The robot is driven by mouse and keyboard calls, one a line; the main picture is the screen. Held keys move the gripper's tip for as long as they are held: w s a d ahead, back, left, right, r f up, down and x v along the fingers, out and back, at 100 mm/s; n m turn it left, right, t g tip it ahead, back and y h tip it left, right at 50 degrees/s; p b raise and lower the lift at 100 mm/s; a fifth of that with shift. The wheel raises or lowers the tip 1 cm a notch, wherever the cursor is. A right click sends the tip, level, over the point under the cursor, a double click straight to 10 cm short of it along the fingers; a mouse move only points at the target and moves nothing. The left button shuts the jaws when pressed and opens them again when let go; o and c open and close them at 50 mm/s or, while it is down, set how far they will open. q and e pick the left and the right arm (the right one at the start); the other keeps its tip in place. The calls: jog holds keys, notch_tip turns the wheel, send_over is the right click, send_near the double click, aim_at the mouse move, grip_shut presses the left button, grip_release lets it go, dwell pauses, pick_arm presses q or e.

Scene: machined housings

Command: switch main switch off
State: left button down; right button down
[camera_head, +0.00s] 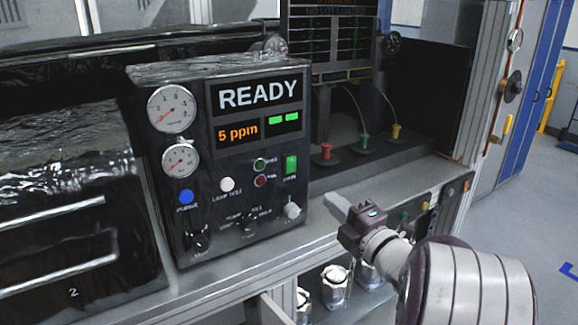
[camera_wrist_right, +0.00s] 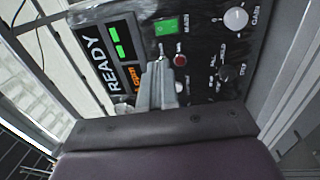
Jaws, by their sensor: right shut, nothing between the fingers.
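The main switch (camera_head: 291,165) is a green rocker labelled MAIN on the right side of the black control box (camera_head: 225,225). It looks lit green. It also shows in the wrist view (camera_wrist_right: 166,27), just above my fingertips. My right gripper (camera_head: 337,206) is shut and empty, in front of the box and to the lower right of the switch in the head view. In the wrist view its closed fingers (camera_wrist_right: 160,68) point at the panel near the red and green lamps. I cannot tell the exact gap to the panel. My left gripper is not in view.
The box carries a READY display (camera_head: 258,94), two gauges, a blue button (camera_head: 186,197), a white button (camera_head: 227,184) and several knobs, one (camera_head: 292,210) just below the switch. Red, green and yellow fittings (camera_head: 364,142) stand behind. Free floor is at right.

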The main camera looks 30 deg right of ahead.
aim_at(290, 161)
jog(key=w+p, duration=0.1)
jog(key=w, duration=0.3)
jog(key=w+r+p, duration=0.1)
jog(key=w, duration=0.4)
jog(key=w+p, duration=0.2)
jog(key=w, duration=0.2)
jog(key=shift+w+a+r, duration=0.2)
jog(key=shift+a+r, duration=0.05)
jog(key=shift+a, duration=0.15)
jog(key=shift+w, duration=0.4)
